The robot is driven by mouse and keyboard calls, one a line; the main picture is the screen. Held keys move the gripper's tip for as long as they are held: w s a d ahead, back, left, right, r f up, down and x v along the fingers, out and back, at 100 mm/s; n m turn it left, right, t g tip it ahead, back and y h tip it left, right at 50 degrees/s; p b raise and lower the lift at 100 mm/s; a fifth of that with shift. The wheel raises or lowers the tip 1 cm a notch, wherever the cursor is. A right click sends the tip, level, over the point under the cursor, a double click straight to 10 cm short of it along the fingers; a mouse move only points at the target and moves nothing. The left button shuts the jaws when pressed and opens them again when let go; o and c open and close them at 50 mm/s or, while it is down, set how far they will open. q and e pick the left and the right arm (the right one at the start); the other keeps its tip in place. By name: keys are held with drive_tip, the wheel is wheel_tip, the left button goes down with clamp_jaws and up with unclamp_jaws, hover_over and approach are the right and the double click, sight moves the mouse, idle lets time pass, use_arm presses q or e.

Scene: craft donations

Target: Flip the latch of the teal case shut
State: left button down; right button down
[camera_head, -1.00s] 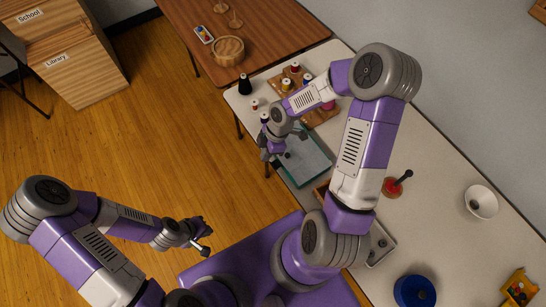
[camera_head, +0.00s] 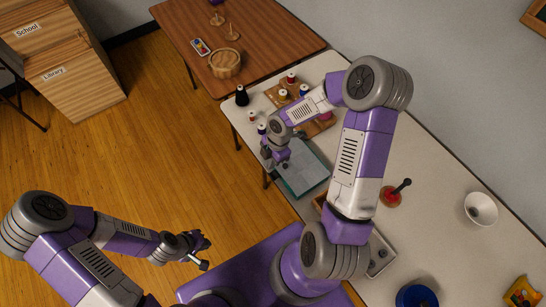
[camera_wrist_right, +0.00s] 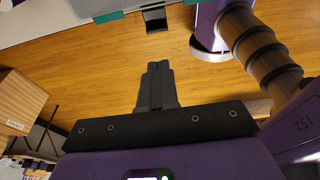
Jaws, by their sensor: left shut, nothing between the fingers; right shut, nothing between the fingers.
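The teal case (camera_head: 309,177) lies on the pale table in the head view, partly covered by my right gripper (camera_head: 284,165). Its top looks greyish with a teal edge. In the right wrist view, a teal edge (camera_wrist_right: 107,16) crosses the top, and a small dark grey piece that looks like the latch (camera_wrist_right: 155,18) sticks out from it. I cannot tell the latch's exact angle. My right gripper's fingers (camera_wrist_right: 156,86) are together and empty, pointing toward the latch with a visible gap in the picture. My left gripper (camera_head: 204,264) is shut and empty, away from the case.
A red-based object (camera_head: 391,196), a white bowl (camera_head: 481,208) and a blue round container (camera_head: 417,297) are to the right. Open floor lies left of the table.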

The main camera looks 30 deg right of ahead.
sight(271, 176)
drive_tip(key=x, duration=0.2)
drive_tip(key=b+x, duration=0.1)
drive_tip(key=x, duration=0.1)
drive_tip(key=d+x, duration=0.1)
drive_tip(key=x, duration=0.1)
drive_tip(key=shift+a+f, duration=0.15)
drive_tip(key=shift+f, duration=0.2)
drive_tip(key=shift+d+f, duration=0.2)
drive_tip(key=shift+f, duration=0.55)
drive_tip(key=shift+w+b, duration=0.1)
drive_tip(key=shift+b, duration=0.2)
